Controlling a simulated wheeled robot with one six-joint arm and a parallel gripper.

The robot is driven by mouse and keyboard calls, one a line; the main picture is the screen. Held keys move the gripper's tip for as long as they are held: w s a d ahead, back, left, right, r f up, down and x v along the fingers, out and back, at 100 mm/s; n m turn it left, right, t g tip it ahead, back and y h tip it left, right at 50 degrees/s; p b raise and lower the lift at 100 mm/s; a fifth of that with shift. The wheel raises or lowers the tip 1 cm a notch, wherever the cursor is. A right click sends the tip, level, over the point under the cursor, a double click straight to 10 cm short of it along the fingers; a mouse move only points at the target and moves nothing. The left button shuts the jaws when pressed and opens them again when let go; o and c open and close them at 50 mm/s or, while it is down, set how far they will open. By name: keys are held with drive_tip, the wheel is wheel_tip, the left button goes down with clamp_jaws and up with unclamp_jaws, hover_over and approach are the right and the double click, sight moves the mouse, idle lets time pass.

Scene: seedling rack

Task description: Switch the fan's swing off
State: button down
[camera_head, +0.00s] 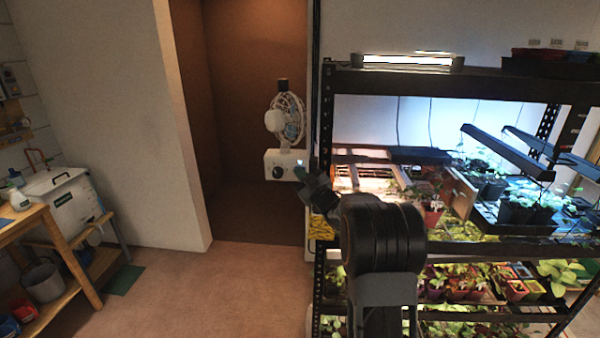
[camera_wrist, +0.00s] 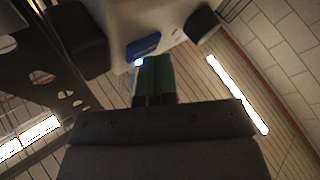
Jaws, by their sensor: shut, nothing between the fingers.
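The white fan (camera_head: 283,118) is mounted beside the rack's left post, with its round cage above a white control box (camera_head: 273,158). A dark knob (camera_head: 279,172) shows on the box front. My gripper (camera_head: 302,173) is at the right end of this box. In the wrist view, the white box (camera_wrist: 120,18) fills the top, with a blue switch-like part (camera_wrist: 144,46) and a dark knob (camera_wrist: 202,25). The shut, empty green fingers (camera_wrist: 155,66) are close below the blue part. I cannot tell whether they touch it. A small bluish-white glow (camera_wrist: 139,62) shows beside the fingertips.
The black rack (camera_head: 327,110) with lamps and potted seedlings stands right of the fan, close to my arm. A wooden bench (camera_head: 60,240) with a white tank (camera_head: 65,200) is at the left. The floor (camera_head: 210,285) between is clear.

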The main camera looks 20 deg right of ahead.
drive_tip(key=shift+s+f+b, duration=0.1)
drive_tip(key=shift+b, duration=0.2)
drive_tip(key=shift+s+a+b, duration=0.25)
drive_tip(key=shift+s+b, duration=0.05)
drive_tip(key=shift+s, duration=0.05)
drive_tip(key=s+a+b, duration=0.3)
drive_tip(key=s, duration=0.2)
drive_tip(key=shift+s, duration=0.15)
idle(0.4)
idle(0.5)
